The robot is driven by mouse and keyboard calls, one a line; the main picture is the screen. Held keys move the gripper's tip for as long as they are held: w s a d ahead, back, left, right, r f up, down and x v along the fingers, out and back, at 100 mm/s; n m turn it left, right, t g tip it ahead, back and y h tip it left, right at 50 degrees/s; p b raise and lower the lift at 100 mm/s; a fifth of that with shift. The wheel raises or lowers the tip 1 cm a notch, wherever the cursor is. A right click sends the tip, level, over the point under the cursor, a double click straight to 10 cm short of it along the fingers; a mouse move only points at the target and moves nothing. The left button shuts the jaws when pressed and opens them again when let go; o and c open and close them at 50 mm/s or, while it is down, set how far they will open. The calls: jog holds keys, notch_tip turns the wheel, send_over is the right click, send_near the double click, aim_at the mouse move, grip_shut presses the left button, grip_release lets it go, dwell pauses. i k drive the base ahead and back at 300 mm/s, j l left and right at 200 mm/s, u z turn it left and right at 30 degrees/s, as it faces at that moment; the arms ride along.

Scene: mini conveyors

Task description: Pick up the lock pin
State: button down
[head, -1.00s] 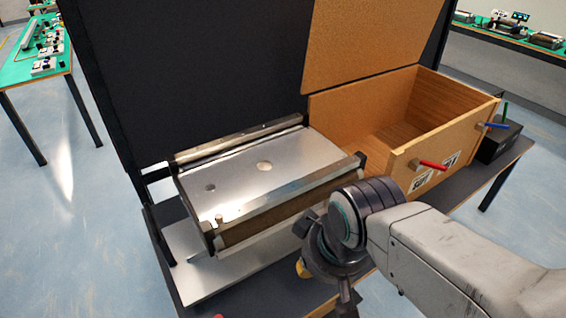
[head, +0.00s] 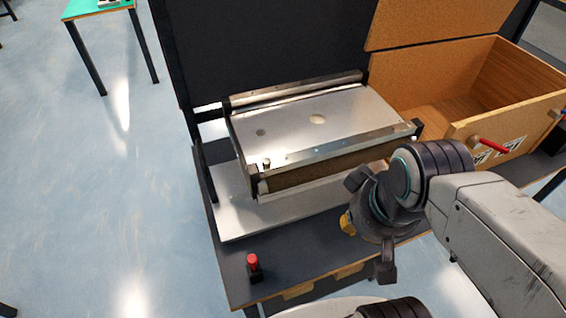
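A small upright pin with a red top (head: 252,261) stands in a black base near the table's front left corner in the head view. I take it to be the lock pin, but cannot be sure. A small peg (head: 266,163) also sits at the near left corner of the metal conveyor plate (head: 318,119). My gripper (head: 368,223) is over the table's front, right of the red-topped pin and apart from it. Its two dark fingers are spread wide, with nothing seen held. The space between them is partly hidden by the wrist.
A wooden box (head: 461,127) with a red-handled peg (head: 490,145) stands at the right. A dark panel (head: 265,50) rises behind the conveyor. A yellow piece (head: 347,222) shows beside my gripper. The dark tabletop (head: 300,262) is clear between pin and gripper.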

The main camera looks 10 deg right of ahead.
aim_at(252, 259)
jog(key=j+u, duration=1.25)
jog(key=i+j+u, duration=0.15)
jog(key=u, duration=0.3)
jog(key=i+j+u, duration=0.1)
jog(key=i+u, duration=0.25)
jog(key=k, duration=0.1)
